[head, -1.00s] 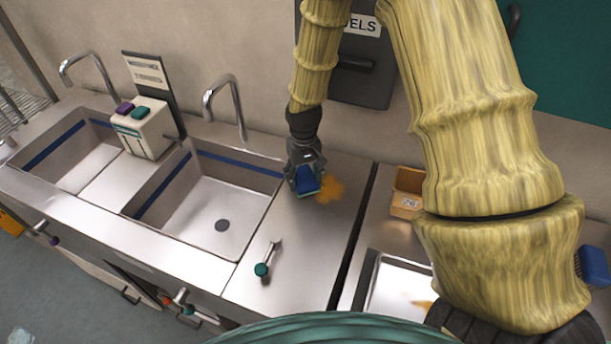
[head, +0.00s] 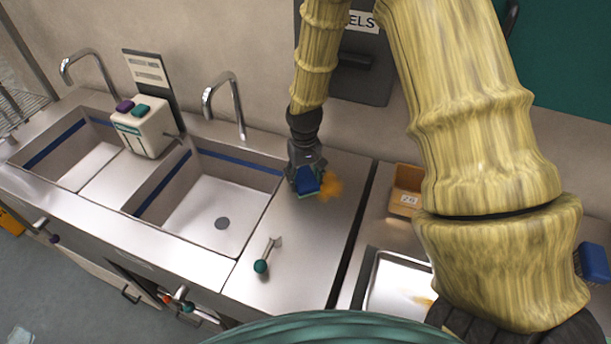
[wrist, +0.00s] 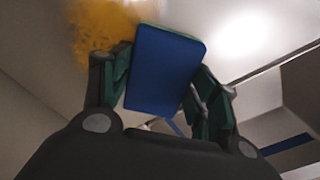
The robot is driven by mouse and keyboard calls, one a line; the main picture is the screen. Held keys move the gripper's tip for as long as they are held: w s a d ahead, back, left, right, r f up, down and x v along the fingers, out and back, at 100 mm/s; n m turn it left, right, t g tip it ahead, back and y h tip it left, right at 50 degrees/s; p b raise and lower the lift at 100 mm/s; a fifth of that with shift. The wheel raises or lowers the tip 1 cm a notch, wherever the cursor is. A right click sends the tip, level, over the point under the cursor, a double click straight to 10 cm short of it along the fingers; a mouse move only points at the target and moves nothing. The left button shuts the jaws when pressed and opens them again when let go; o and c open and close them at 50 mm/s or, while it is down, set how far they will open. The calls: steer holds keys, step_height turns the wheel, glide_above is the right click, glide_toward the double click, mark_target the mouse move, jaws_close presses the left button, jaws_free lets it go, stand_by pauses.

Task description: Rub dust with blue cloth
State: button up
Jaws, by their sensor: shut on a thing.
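My gripper (head: 307,186) is shut on the blue cloth (head: 307,180), a flat folded pad, over the steel counter (head: 300,225) right of the sink. In the wrist view, the cloth (wrist: 165,70) sits between my gripper's two fingers (wrist: 163,85). The dust (head: 331,186) is an orange-yellow patch on the counter just right of the cloth. It also shows in the wrist view (wrist: 95,35), at the cloth's upper left edge. The cloth appears at or very near the counter; I cannot tell whether it touches. Part of the dust may be hidden behind the gripper.
A sink (head: 205,215) with a faucet (head: 225,100) lies to the left. A green-knobbed lever (head: 262,266) stands on the counter in front. A dark gap separates the right counter, with an orange bin (head: 405,202) and a tray (head: 392,290).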

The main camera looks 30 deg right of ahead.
mark_target(317, 182)
steer(key=shift+s+f, duration=0.1)
steer(key=shift+f, duration=0.15)
steer(key=shift+d, duration=0.1)
steer(key=shift+s+d+r+p, duration=0.15)
steer(key=shift+s+d+p, duration=0.3)
steer(key=shift+s+d, duration=0.8)
steer(key=shift+s+d+f+p, duration=0.1)
steer(key=shift+s+d+p, duration=0.1)
steer(key=shift+s+d, duration=0.55)
steer(key=shift+s+d+f+p, duration=0.1)
steer(key=shift+s+d+p, duration=0.1)
steer(key=shift+s+d, duration=0.55)
steer(key=shift+s+d+r+p, duration=0.1)
steer(key=shift+s+d+p, duration=0.2)
steer(key=shift+s+d, duration=0.4)
steer(key=shift+s+d+p, duration=0.25)
steer(key=shift+s+d, duration=0.2)
steer(key=shift+s, duration=0.45)
steer(key=shift+w+d, duration=0.7)
steer(key=shift+d, duration=0.05)
steer(key=shift+w, duration=0.1)
